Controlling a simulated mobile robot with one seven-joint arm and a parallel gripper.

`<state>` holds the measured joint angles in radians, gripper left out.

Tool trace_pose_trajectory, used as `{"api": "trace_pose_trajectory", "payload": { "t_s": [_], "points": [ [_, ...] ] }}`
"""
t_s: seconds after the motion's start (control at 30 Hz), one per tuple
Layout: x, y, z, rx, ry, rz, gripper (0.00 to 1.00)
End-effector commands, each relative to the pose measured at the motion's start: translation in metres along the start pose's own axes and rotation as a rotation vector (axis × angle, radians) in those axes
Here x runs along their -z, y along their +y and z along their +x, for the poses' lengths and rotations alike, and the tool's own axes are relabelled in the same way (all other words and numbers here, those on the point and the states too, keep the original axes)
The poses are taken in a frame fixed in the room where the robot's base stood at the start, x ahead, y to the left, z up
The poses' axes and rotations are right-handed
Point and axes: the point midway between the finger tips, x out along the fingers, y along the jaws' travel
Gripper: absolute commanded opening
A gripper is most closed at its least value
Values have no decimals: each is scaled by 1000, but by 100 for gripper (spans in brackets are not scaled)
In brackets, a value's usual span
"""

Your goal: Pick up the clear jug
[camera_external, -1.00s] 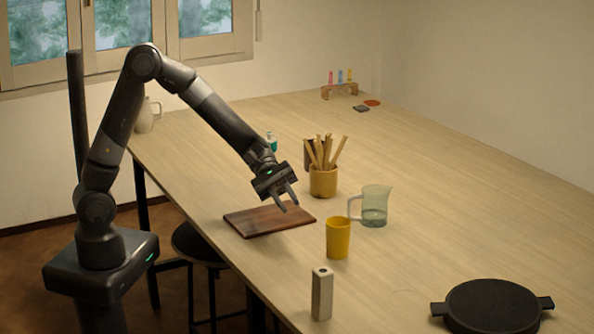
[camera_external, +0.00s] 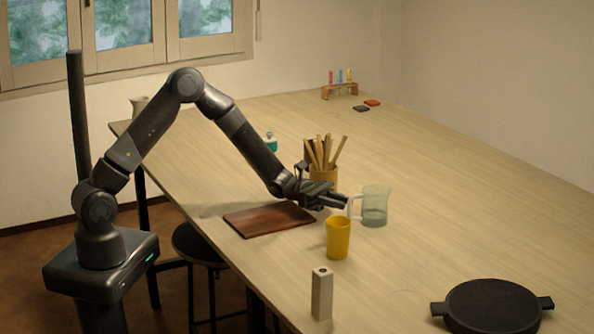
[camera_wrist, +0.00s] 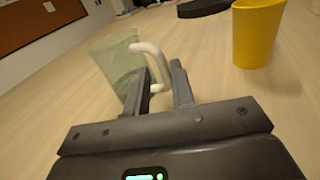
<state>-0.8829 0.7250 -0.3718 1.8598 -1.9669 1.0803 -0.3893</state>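The clear jug (camera_external: 376,206), greenish with a whitish handle, stands upright on the table. In the wrist view the jug (camera_wrist: 114,62) is at upper left, its handle pointing toward my gripper. My gripper (camera_external: 346,201) is low over the table at the jug's handle side. In the wrist view my gripper (camera_wrist: 162,70) has its two fingers apart, with the handle between them. A gap shows between the fingers; I cannot tell whether either one touches the handle. The left finger covers part of the jug's lower body.
A yellow cup (camera_external: 338,239) stands close in front of my gripper. A tan pot of sticks (camera_external: 323,175) is just behind it. A brown board (camera_external: 262,221) lies beneath the forearm. A pale block (camera_external: 322,294) and black pan (camera_external: 492,305) stand nearer. Table right of the jug is clear.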

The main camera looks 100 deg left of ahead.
Motion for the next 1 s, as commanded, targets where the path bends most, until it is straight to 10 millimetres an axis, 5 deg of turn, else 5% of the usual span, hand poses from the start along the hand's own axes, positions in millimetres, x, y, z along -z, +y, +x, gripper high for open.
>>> {"api": "trace_pose_trajectory", "payload": {
  "t_s": [0.43, 0.67, 1.0],
  "points": [
    [-1, -3, 52, 0, 0, 1, 22],
    [-1, -3, 54, -1, 1, 1, 22],
    [-1, -3, 53, 0, 1, 1, 0]
  ]
}}
